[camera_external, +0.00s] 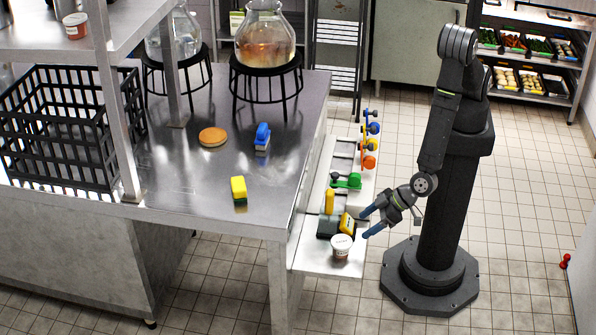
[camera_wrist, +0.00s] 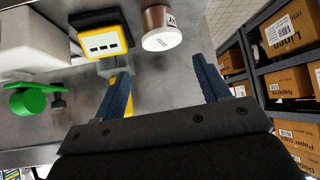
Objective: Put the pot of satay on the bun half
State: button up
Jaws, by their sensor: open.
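The pot of satay looks to be the small brown pot with a white lid (camera_external: 341,247) at the front end of the side shelf; its label is too small to read surely. It shows in the wrist view (camera_wrist: 162,30), beyond my fingertips and between their lines. The bun half (camera_external: 213,137), round and orange-brown, lies on the steel table. My gripper (camera_external: 369,223) is open and empty, to the right of the shelf and close to the pot, apart from it. Its two blue fingers frame empty space in the wrist view (camera_wrist: 160,85).
Beside the pot on the shelf (camera_external: 311,258) are a yellow-and-black device (camera_external: 346,223), a yellow cylinder (camera_external: 329,202) and a green item (camera_external: 347,181). On the table are a blue item (camera_external: 262,137), a yellow sponge-like block (camera_external: 239,189), flasks on stands and a black crate (camera_external: 65,130). Another pot (camera_external: 75,25) stands on the upper shelf.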

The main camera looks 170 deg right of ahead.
aim_at(342, 241)
jog(key=x, duration=1.3)
jog(key=shift+w, duration=0.15)
jog(key=shift+r, duration=0.1)
jog(key=shift+c, duration=0.5)
jog(key=c, duration=0.7)
